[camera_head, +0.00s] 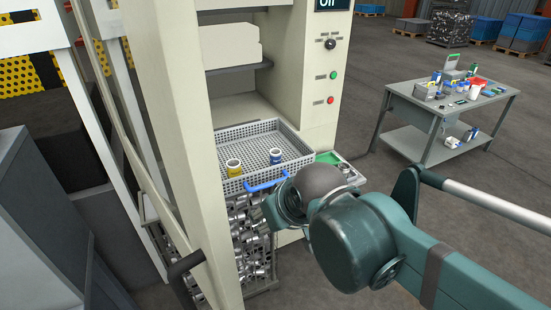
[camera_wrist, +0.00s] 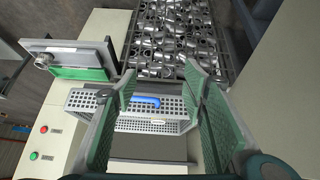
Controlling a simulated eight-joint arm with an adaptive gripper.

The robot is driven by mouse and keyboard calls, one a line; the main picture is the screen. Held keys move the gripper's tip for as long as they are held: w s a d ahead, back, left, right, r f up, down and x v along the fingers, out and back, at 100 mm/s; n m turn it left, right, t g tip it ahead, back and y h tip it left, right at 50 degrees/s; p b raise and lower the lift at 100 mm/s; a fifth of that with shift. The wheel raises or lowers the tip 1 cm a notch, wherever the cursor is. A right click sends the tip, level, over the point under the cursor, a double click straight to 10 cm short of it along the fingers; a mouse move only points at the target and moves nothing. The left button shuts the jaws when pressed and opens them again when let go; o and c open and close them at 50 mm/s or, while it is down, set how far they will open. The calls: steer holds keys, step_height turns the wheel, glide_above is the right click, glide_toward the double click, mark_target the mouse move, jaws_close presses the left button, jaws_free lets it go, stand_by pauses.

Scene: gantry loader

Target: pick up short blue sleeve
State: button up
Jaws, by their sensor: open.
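The short blue sleeve (camera_head: 276,156) stands upright in the grey perforated tray (camera_head: 240,138), toward its right side, in the head view. A yellow sleeve (camera_head: 234,168) stands to its left in the same tray. My gripper (camera_wrist: 160,84) is open, with nothing between its green-padded fingers. In the head view it is in front of and below the tray's front edge, partly hidden by my wrist. The wrist view shows the tray with its blue handle (camera_wrist: 143,102) between the fingers. I cannot make out the blue sleeve in the wrist view.
A mesh bin of metal fittings (camera_head: 250,246) stands below the tray; it fills the top of the wrist view. Cream machine posts (camera_head: 175,110) flank the tray. A cluttered workbench (camera_head: 450,105) stands at right.

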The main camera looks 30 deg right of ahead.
steer(key=w+d+r+n+g+p, duration=0.2)
steer(key=w+d+r+n+p, duration=0.1)
steer(key=w+r+n+p, duration=0.3)
steer(key=n+g+p, duration=0.5)
steer(key=n+p, duration=0.6)
steer(key=n, duration=0.3)
glide_above(276, 151)
steer(key=shift+s+a+f, duration=0.35)
steer(key=shift+a+f, duration=0.05)
steer(key=shift+f, duration=0.15)
steer(key=shift+w+d+f+n+p, duration=0.3)
steer(key=shift+w+f+n+p, duration=0.1)
steer(key=shift+n, duration=0.2)
steer(key=shift+f, duration=0.1)
steer(key=shift+f, duration=1.2)
steer(key=shift+f, duration=2.6)
